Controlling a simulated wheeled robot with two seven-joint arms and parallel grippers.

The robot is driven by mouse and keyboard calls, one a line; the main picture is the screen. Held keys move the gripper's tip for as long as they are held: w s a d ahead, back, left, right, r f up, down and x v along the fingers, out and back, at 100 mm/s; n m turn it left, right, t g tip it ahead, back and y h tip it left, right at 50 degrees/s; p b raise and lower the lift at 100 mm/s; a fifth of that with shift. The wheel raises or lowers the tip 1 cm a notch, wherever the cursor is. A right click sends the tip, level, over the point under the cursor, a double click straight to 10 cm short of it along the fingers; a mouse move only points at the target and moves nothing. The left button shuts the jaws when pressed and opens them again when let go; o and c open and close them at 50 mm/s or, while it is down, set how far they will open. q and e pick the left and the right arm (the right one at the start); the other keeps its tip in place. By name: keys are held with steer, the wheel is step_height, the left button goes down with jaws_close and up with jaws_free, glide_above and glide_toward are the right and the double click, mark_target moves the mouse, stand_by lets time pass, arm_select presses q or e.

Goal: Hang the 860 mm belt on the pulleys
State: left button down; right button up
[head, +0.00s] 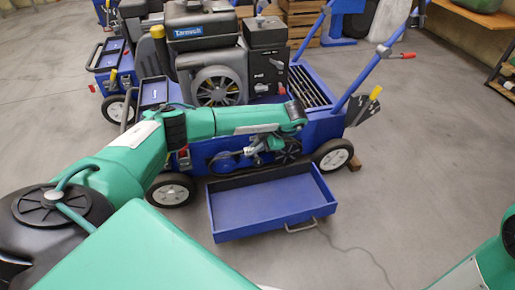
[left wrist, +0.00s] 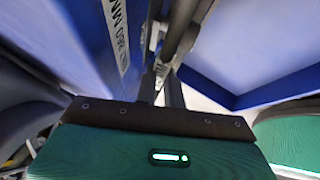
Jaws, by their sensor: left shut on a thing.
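The blue aerator (head: 325,122) stands ahead with its side towards me. My left gripper (head: 228,155) is in front of the blue side, pointing left. In the left wrist view its fingers (left wrist: 165,88) are shut on a dark band, which looks like the belt (left wrist: 188,28); its full loop is not clear. A white label (left wrist: 117,32) reading 860 MM is on the blue surface beside it. My right gripper is out of view.
An open blue tray (head: 270,207) with a handle lies below the aerator's side, empty. Wheels (head: 333,154) flank the side. The engine (head: 215,70) sits above, behind my left arm. Grey floor is clear at right, with a thin cable across it.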

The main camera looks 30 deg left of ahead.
arm_select(q)
steer(key=shift+w+a, duration=0.45)
steer(key=shift+a, duration=0.05)
stand_by(0.3)
steer(key=shift+f, duration=0.35)
stand_by(0.4)
steer(key=c, duration=1.4)
jaws_free()
steer(key=shift+c, duration=0.2)
